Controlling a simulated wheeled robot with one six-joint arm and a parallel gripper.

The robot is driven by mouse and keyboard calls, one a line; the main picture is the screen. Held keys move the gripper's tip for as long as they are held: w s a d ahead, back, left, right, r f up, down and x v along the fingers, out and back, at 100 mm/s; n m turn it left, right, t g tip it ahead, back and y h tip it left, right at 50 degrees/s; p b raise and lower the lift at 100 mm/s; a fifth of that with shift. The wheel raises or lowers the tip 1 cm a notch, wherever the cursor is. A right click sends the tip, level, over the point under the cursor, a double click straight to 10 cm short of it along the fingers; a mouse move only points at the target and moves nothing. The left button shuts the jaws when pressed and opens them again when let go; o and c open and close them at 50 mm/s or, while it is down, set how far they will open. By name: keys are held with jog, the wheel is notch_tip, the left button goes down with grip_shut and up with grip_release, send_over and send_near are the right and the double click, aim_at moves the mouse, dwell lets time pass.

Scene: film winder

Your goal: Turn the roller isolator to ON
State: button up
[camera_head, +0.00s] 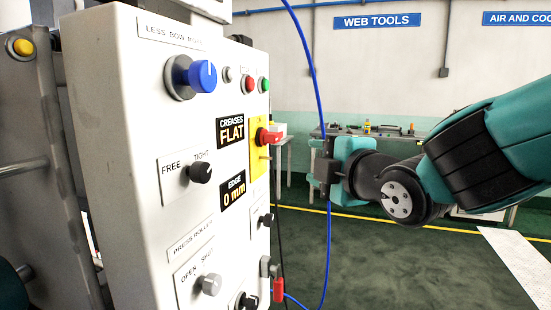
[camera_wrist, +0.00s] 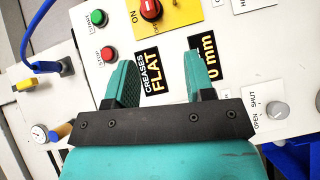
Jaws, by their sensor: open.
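A red rotary switch (camera_head: 268,136) sits on a yellow plate (camera_head: 257,168) on the right side of the white control panel; it looks like the isolator. In the wrist view the red switch (camera_wrist: 150,9) is at the top edge and partly cut off, with "ON" printed on the plate beside it. Which position it is set to is unclear. My gripper (camera_head: 322,170) is to the right of the panel, apart from it. In the wrist view its two teal fingers (camera_wrist: 161,75) are spread and empty, over the CREASES FLAT and 0 mm displays, below the switch.
The panel also bears a blue knob (camera_head: 201,76), a black FREE/TIGHT knob (camera_head: 200,172), a red button (camera_head: 248,83), a green button (camera_head: 263,85) and a grey OPEN/SHUT knob (camera_head: 210,284). A blue cable (camera_head: 318,100) hangs near my gripper. A workbench (camera_head: 390,136) stands behind.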

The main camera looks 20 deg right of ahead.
jog(key=r+n, duration=0.1)
jog(key=p, duration=1.2)
send_near(277, 139)
jog(key=shift+t, duration=0.4)
jog(key=w, duration=0.3)
jog(key=w+a, duration=0.1)
jog(key=w, duration=0.5)
jog(key=shift+w+a+f, duration=0.35)
grip_shut()
